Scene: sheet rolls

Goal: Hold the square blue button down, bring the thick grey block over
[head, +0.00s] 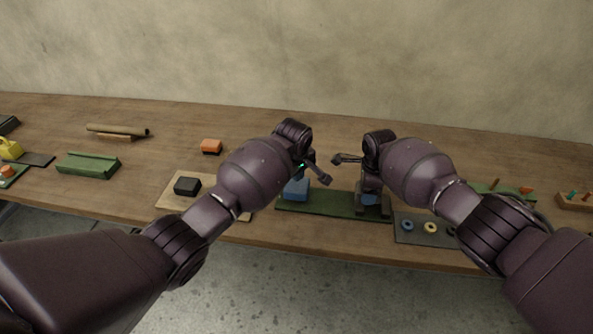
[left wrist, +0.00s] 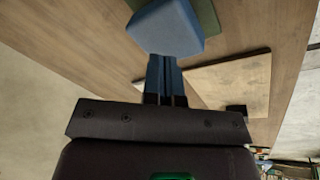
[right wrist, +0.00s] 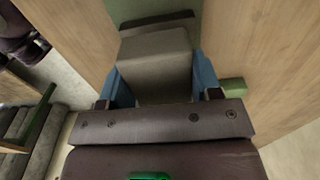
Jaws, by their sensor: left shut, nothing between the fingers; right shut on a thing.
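The square blue button (head: 296,190) stands on the left part of a long green base (head: 335,205). It also shows large in the left wrist view (left wrist: 165,28). My left gripper (left wrist: 163,60) is shut and empty, with its blue fingertips at the button. I cannot tell how far the button is pressed. The thick grey block (right wrist: 155,55) sits between the blue fingers of my right gripper (right wrist: 160,80), which is shut on it. In the head view my right gripper is over the right end of the green base, and the arms hide part of the base.
A pale board with a black block (head: 187,186) lies left of the base. A grey tray with rings (head: 430,227) is close on the right.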

